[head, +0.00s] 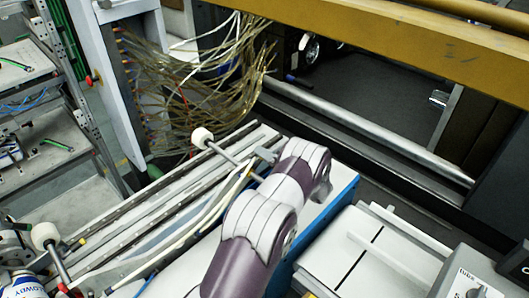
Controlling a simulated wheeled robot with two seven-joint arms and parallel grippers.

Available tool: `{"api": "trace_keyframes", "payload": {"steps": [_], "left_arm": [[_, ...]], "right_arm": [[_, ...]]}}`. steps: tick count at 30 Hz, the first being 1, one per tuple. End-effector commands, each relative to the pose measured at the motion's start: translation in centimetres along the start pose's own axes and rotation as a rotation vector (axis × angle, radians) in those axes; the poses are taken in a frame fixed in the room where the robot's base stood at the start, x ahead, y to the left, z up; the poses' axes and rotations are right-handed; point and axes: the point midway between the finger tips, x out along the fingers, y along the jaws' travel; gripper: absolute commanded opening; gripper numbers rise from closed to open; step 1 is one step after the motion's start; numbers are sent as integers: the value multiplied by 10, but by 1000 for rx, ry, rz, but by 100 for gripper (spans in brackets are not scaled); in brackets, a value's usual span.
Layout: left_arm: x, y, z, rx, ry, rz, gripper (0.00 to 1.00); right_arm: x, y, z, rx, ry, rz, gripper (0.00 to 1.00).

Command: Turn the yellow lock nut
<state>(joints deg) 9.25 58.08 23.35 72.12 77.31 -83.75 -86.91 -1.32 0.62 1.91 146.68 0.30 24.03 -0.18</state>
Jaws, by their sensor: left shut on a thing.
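My left gripper (264,156) is a small grey shape at the end of my purple and grey arm, over the far end of the label magazine (150,215). It is shut on a small part there, most likely the yellow lock nut, which the jaws and wrist largely hide. A rod with a white round knob (202,137) runs down to the right towards this spot. A second white knob (45,235) on a rod stands at the lower left. A small yellow piece (82,241) lies near it, on the magazine's near end. My right gripper is not in view.
A yellow beam (400,50) crosses the upper right. A tangle of pale cables (205,85) hangs behind the magazine. A metal shelf rack (50,150) stands at left. A white panel (375,250) and a grey control box (475,285) are at lower right.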

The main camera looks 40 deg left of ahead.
Motion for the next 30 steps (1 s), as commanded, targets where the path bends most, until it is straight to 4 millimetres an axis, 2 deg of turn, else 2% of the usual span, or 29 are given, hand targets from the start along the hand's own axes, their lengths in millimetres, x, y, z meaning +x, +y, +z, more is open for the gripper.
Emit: {"api": "trace_keyframes", "payload": {"steps": [10,25,26,27,30], "left_arm": [[0,7,2,107,3,0,0],[0,8,2,121,2,1,0],[0,8,2,121,2,1,22],[0,8,2,121,2,1,35],[0,8,2,121,2,0,36]], "right_arm": [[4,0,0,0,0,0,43],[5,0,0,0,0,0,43],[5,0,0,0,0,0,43],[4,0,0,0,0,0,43],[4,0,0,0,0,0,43]]}}
